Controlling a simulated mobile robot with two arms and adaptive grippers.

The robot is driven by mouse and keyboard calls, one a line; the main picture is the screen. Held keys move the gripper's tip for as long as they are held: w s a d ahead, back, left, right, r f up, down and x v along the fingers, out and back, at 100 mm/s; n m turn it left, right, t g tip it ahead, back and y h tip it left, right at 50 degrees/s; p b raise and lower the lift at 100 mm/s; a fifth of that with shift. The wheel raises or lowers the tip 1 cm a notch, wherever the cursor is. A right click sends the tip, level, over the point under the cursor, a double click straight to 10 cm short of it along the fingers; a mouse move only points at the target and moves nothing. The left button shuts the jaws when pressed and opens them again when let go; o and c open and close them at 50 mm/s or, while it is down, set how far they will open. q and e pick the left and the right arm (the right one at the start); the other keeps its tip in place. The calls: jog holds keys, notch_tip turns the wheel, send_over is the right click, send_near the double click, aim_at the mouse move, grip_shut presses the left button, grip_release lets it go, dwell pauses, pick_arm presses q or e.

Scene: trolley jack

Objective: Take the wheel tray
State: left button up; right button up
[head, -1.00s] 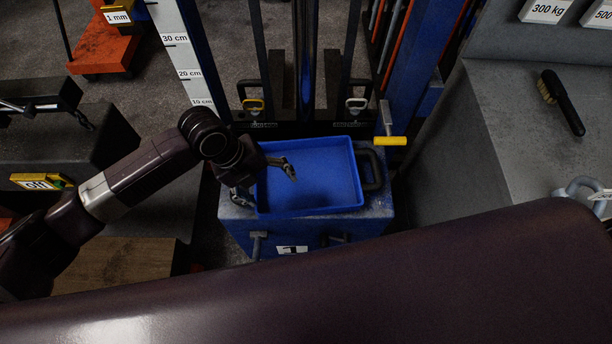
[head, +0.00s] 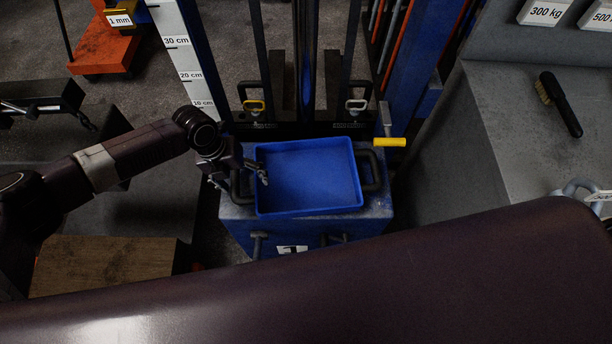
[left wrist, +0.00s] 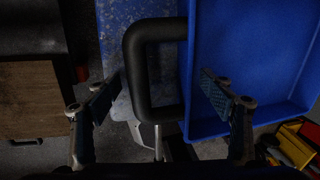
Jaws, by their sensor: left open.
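The wheel tray (head: 310,182) is a shallow blue open tray, empty, on top of the blue jack body. It has a black loop handle on each side. The right handle (head: 374,169) is clear of any gripper. My left gripper (head: 240,181) is open at the tray's left side. In the left wrist view the left handle (left wrist: 137,78) lies between its two spread fingers (left wrist: 160,82), not gripped. One finger is outside the handle, and the other overlaps the blue tray (left wrist: 248,60) in the picture. My right gripper is out of view.
A yellow-gripped lever (head: 390,142) stands behind the tray's right corner. Blue uprights and a scale post (head: 187,60) rise behind. A grey bench with a brush (head: 560,103) is at right. A wooden block (head: 105,267) is at lower left.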

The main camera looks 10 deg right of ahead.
pick_arm(q)
jog(key=shift+f, duration=0.2)
jog(key=c, duration=1.7)
jog(key=shift+d+r, duration=0.1)
jog(key=shift+c, duration=1.2)
